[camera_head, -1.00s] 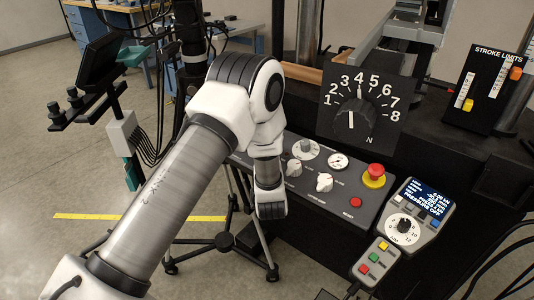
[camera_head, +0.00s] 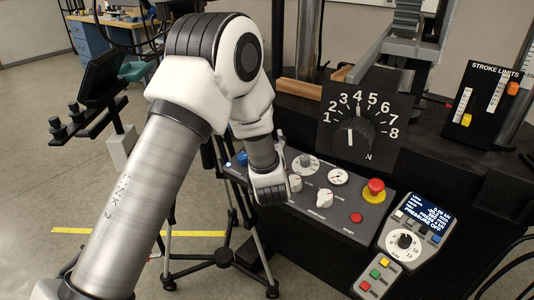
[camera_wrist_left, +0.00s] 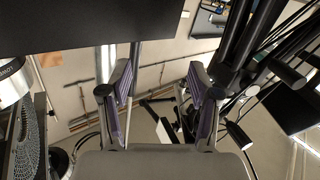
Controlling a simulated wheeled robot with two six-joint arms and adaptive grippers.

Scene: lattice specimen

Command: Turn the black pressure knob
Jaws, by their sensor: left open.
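A large black knob (camera_head: 350,138) with a white pointer line sits on a black dial plate numbered 1 to 8. A smaller black knob (camera_head: 404,240) sits on a white dial on the grey display unit, whose screen reads PRESSURE OFF. I cannot tell from labels which one is the pressure knob. My left arm's wrist is over the left part of the control panel, left of both knobs. In the left wrist view my left gripper (camera_wrist_left: 156,80) is open, with nothing between its fingers. My right gripper is not in view.
The sloping control panel (camera_head: 290,215) carries white knobs, a gauge, a red emergency button (camera_head: 375,190) and a small red button. A keypad (camera_head: 375,277) lies in front of the display unit. The stroke limits plate (camera_head: 484,98) stands at right. A tripod stands below the panel.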

